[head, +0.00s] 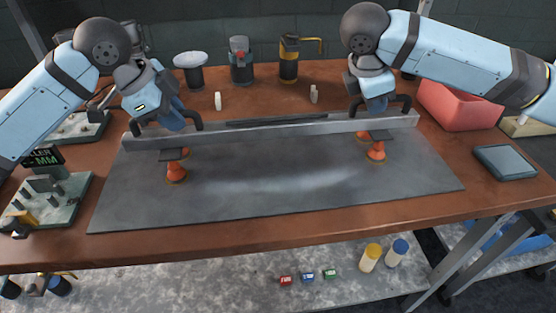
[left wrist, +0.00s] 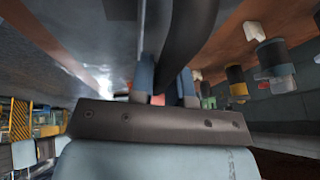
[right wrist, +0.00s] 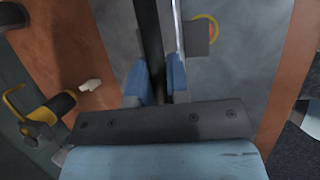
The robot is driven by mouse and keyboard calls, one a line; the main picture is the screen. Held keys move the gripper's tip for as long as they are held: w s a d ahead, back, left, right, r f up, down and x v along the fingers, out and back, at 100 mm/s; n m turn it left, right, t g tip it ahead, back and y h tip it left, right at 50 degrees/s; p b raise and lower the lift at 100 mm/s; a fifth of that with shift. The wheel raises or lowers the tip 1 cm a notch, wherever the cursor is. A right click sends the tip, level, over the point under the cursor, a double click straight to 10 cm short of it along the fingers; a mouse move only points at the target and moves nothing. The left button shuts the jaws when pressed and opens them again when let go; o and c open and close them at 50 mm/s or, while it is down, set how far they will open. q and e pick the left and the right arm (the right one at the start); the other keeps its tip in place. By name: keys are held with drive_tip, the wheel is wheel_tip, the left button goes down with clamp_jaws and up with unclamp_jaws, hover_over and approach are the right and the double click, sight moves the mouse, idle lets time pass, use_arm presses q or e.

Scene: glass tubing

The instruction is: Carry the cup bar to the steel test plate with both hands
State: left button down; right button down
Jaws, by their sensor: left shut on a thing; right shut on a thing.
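The cup bar (head: 275,128) is a long silver rail with black handles near its ends. Dark brackets carry orange suction cups (head: 176,172) (head: 376,150) on its near side. The steel test plate (head: 280,195) is a grey sheet on the wooden bench, and the cups are over it; I cannot tell whether they touch it. My left gripper (head: 176,123) is shut on the left handle, which runs between the blue fingers in the left wrist view (left wrist: 160,85). My right gripper (head: 378,106) is shut on the right handle, also seen between fingers in the right wrist view (right wrist: 160,85).
Several canisters (head: 241,60) stand at the back of the bench (head: 330,75). A red bin (head: 460,105) and a grey tablet-like box (head: 505,162) are on the right. A gauge fixture (head: 45,205) is on the left. Small bottles and blocks (head: 308,276) sit on the lower shelf.

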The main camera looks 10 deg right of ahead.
use_arm(q)
drive_tip(key=shift+f, duration=0.4)
use_arm(e)
drive_tip(key=shift+f, duration=0.45)
use_arm(q)
drive_tip(key=c, duration=1.1)
unclamp_jaws()
drive_tip(key=shift+r, duration=0.15)
use_arm(e)
drive_tip(key=c, duration=1.1)
unclamp_jaws()
drive_tip(key=shift+r, duration=0.2)
drive_tip(key=shift+r, duration=0.15)
use_arm(q)
drive_tip(key=v, duration=1.2)
use_arm(e)
drive_tip(key=v, duration=1.2)
use_arm(q)
drive_tip(key=shift+r, duration=0.1)
